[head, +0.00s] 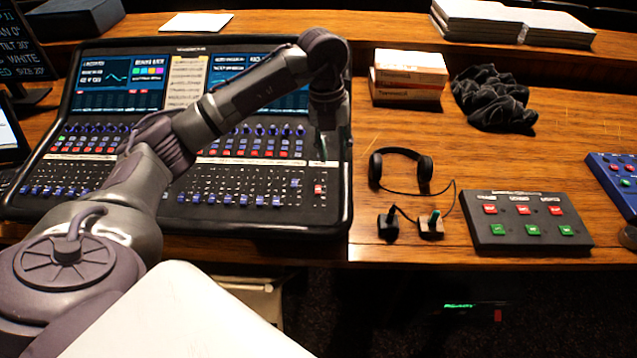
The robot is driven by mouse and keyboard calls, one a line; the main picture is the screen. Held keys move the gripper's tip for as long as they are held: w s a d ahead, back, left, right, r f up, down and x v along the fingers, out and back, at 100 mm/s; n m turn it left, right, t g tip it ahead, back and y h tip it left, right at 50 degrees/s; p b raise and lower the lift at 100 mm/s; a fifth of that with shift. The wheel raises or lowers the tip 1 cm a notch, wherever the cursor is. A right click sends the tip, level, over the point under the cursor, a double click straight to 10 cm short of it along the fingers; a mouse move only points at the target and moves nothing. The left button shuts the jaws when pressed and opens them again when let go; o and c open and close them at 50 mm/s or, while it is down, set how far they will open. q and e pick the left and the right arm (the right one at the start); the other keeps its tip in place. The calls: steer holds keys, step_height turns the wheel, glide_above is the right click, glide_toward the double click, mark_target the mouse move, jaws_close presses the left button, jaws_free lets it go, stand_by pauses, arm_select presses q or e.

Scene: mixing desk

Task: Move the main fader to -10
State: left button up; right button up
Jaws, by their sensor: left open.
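The mixing desk (335,215) stands on the wooden desk at the left, with rows of knobs and faders. A red fader cap (319,189) sits at its lower right, apart from the blue caps, and looks like the main fader. A blue cap (295,183) stands a little left of it. The scale marks are too small to read. My left gripper (321,155) points down over the right side of the mixer, just above the red cap in the picture. It is open and holds nothing; contact with the panel cannot be told. My right gripper is out of view.
My left arm crosses the mixer and hides part of its screens and knobs. Headphones (424,168), a black box with red and green buttons (527,222), small boxes (408,75) and a black cloth (494,97) lie to the right. The mixer's right front is uncovered.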

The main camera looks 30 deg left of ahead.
mark_target(318, 189)
arm_select(q)
steer(key=a+r+n+y, duration=0.1)
steer(key=a+y, duration=0.1)
steer(key=a, duration=0.2)
steer(key=f+p, duration=0.1)
steer(key=f, duration=0.3)
steer(key=f+p, duration=0.1)
steer(key=f, duration=0.4)
steer(key=f+p, duration=0.1)
steer(key=f, duration=0.3)
steer(key=shift+s+d+f, duration=0.15)
steer(key=shift+s+f, duration=0.1)
jaws_close()
